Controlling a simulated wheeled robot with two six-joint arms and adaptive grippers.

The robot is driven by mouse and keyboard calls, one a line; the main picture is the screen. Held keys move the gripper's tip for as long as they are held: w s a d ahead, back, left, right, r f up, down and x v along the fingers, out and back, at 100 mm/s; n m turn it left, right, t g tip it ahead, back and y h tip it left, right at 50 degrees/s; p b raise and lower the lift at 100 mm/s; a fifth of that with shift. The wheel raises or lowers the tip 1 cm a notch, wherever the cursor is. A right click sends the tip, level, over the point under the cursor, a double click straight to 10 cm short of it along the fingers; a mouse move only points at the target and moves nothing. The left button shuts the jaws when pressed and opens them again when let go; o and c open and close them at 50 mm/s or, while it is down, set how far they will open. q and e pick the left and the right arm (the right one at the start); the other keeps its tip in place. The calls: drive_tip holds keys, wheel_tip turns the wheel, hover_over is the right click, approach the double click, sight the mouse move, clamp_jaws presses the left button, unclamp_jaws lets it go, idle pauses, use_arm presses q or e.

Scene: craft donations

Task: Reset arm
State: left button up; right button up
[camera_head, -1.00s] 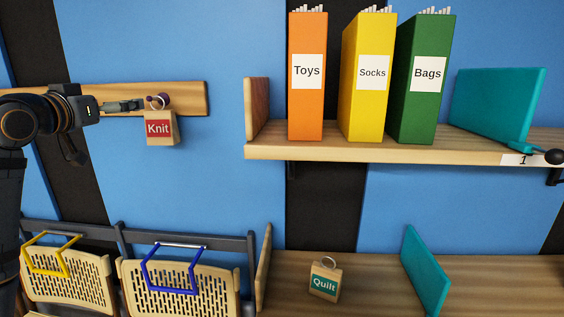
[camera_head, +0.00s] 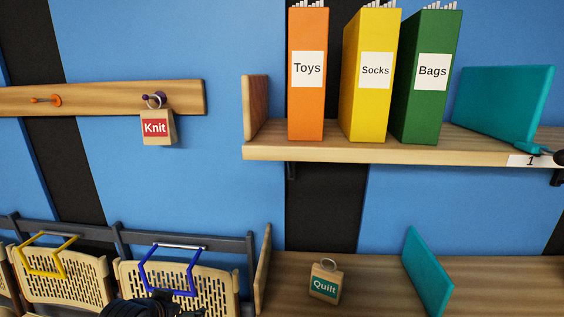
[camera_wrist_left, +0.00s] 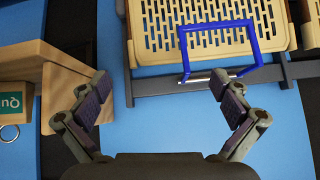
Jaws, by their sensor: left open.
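My left gripper (camera_wrist_left: 160,80) is open in the left wrist view, its two fingers wide apart with nothing between them. In the head view only the dark top of my left arm (camera_head: 155,305) shows, at the bottom edge in front of the crate with the blue handle (camera_head: 168,284). The Knit tag (camera_head: 156,128) hangs by its ring from the purple peg on the wooden rail (camera_head: 100,97), clear of the gripper. My right gripper is not in view.
A crate with a yellow handle (camera_head: 48,258) is at the lower left. The Quilt tag (camera_head: 325,284) stands on the lower shelf, beside a teal divider (camera_head: 427,272). Orange Toys (camera_head: 306,105), yellow Socks (camera_head: 372,110) and green Bags (camera_head: 428,105) binders stand on the upper shelf (camera_head: 350,153).

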use_arm(q)
drive_tip(key=s+f+g, duration=0.2)
drive_tip(key=s+f, duration=0.2)
drive_tip(key=s, duration=0.3)
drive_tip(key=s+d+f+n+g+y, duration=0.1)
drive_tip(key=s+f, duration=0.3)
drive_tip(key=s, duration=0.4)
drive_tip(key=s+f+g, duration=0.2)
drive_tip(key=s+f, duration=0.2)
drive_tip(key=s, duration=0.3)
wheel_tip(320, 180, down, 33)
drive_tip(key=s+a+g+b, duration=0.1)
drive_tip(key=a+b, duration=0.2)
drive_tip(key=b, duration=0.4)
drive_tip(key=s+f+g+b, duration=0.1)
drive_tip(key=s+f+b, duration=0.5)
drive_tip(key=s+f, duration=1.3)
wheel_tip(320, 180, down, 4)
drive_tip(key=shift+a+r, duration=0.1)
drive_tip(key=shift+a, duration=0.25)
drive_tip(key=shift+w, duration=0.1)
